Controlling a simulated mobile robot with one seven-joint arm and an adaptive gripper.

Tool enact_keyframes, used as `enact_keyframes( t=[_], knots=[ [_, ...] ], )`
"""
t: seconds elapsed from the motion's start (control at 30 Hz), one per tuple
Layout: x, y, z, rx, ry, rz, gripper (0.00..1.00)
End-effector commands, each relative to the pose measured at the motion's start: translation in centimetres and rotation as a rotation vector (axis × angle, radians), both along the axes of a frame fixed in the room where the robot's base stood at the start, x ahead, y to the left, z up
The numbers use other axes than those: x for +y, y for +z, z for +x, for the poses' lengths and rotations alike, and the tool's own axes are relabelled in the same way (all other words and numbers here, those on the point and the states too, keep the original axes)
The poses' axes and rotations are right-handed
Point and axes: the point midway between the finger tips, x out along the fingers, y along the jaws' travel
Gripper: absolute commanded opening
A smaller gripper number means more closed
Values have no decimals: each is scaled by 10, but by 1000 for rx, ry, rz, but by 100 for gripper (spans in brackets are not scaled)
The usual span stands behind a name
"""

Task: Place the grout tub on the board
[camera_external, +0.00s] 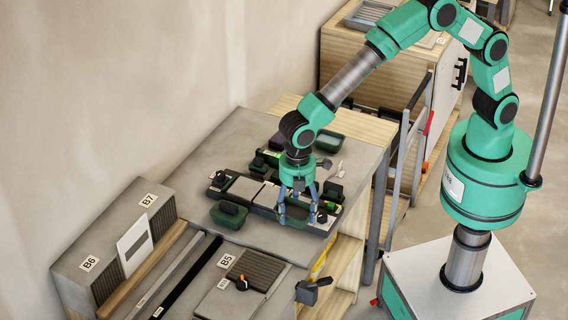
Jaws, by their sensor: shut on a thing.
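My gripper (298,212) points down with its blue fingers spread around a dark thing at the right part of a row of tiles. It is shut on this thing, mostly hidden by the fingers; I cannot tell for sure what it is. The board seems to be the long dark base under the light tiles (243,189), running left to right below my gripper. A dark green tub-like block (229,214) stands in front of the row, left of my gripper. An open green tub (328,141) with grey contents stands behind my gripper. I cannot tell which is the grout tub.
Small dark clamp-like pieces (218,179) and (333,190) stand at the row's ends. Grey blocks labelled B6 and B7 (125,230), long bars (165,270) and a B5 block (257,268) fill the front left. A railing (412,135) stands at the right edge of the table.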

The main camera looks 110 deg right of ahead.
Motion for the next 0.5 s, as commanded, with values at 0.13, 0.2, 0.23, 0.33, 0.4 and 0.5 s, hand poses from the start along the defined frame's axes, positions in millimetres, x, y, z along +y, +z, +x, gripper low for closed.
enact_keyframes(
  t=[0.13, 0.2, 0.23, 0.33, 0.4, 0.5],
  knots=[
    [0, 23, 1, -5, 0, 1, 27],
    [0, 32, 1, -4, 0, 1, 27],
    [0, 37, 1, -4, 0, 1, 27],
    [-11, 44, -1, 0, -22, 0, 27],
    [-25, 44, -3, 0, -51, 0, 27],
    [-48, 44, -6, 0, -104, 0, 27]
  ],
)
